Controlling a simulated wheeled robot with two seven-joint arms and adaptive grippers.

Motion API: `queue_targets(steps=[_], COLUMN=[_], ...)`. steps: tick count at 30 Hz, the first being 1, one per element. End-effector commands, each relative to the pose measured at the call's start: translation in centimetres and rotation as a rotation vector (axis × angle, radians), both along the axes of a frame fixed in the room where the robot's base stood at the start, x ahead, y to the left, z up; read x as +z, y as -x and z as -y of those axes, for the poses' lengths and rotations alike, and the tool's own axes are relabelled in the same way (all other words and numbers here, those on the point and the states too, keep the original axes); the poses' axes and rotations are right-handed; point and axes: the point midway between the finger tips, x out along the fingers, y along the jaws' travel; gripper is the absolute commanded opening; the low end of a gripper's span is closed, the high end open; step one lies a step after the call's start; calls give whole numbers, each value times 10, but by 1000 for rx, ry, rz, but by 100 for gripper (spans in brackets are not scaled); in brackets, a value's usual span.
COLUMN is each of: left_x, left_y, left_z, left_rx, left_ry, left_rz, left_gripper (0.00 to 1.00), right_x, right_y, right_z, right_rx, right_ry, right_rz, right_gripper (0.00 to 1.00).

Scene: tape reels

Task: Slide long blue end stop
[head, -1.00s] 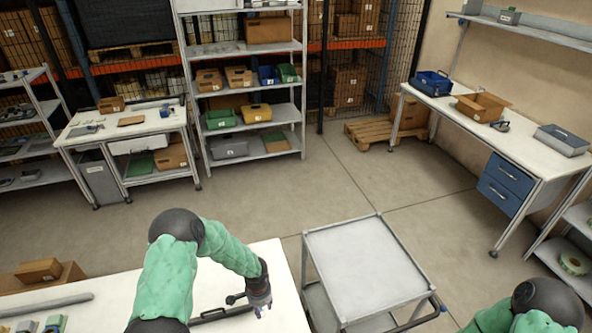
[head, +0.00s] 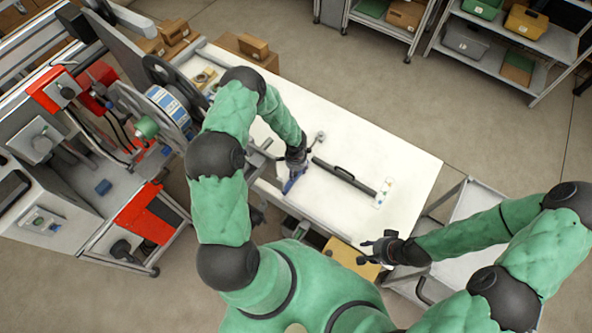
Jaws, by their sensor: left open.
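My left gripper (head: 289,186) points down at the white table's front part, beside a rail-like edge; it is open. Blue shows at its fingertips, but I cannot tell whether this is the finger or a long blue end stop. No other long blue end stop can be made out. A long black bar with a handle (head: 345,177) lies on the table right of this gripper. A small pale strip with coloured spots (head: 382,193) lies at the bar's right end. My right gripper (head: 366,252) is open and empty, past the table's front edge, above a yellow bin (head: 347,256).
The white table (head: 400,160) is clear at its right and back. A machine with a large reel (head: 168,105), red panels and a small blue block (head: 103,187) stands at the left. A grey cart (head: 475,200) stands right of the table.

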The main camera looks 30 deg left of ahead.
Motion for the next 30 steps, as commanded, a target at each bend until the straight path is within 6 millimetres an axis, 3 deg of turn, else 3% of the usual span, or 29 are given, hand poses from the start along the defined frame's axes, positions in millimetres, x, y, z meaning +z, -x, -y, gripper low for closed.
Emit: queue_targets(steps=[12, 18, 25, 30], left_x=[-7, -7, -8, -11], left_y=[0, 0, 0, 1], left_z=[0, 0, 4, 30], left_rx=[0, 0, -1, -7], left_ry=[0, 0, 0, 0], left_rz=[0, 0, 0, 1], left_gripper=[53, 0, 0, 0], right_x=[0, 0, -3, -21], right_y=[0, 0, 0, 0], right_z=[0, 0, 0, 0], right_rx=[-1, 0, 0, 0], right_ry=[0, 0, 0, 0], right_rz=[0, 0, 0, 0], right_gripper=[40, 40, 40, 40])
